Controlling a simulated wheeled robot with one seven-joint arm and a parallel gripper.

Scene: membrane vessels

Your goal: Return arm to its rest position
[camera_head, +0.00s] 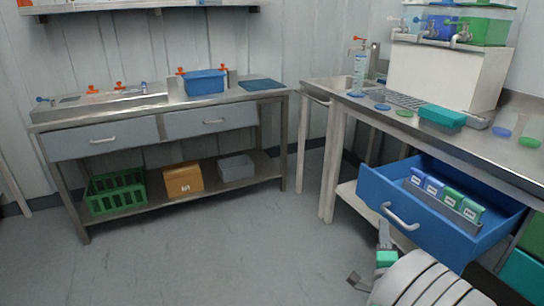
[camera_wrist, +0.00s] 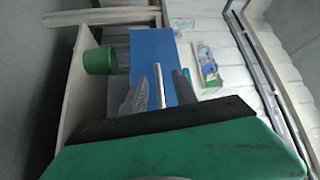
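My gripper (camera_head: 367,254) is at the lower right of the head view, just below and in front of the open blue drawer (camera_head: 415,222). Its two grey fingers stand apart, with a green part at its base and nothing seen between them. My white arm runs off the bottom edge. In the wrist view the gripper (camera_wrist: 160,80) shows two grey fingers beyond a dark bar and green body. A thin pale bar shows between them, against a blue surface (camera_wrist: 151,45). I cannot tell whether the fingers touch that bar.
The drawer's handle (camera_head: 400,217) is close to my gripper. The drawer holds several blue and green labelled packs (camera_head: 446,196). A steel bench (camera_head: 470,146) stands above it. Another bench (camera_head: 190,104) stands at the left. Open grey floor (camera_head: 220,255) lies between.

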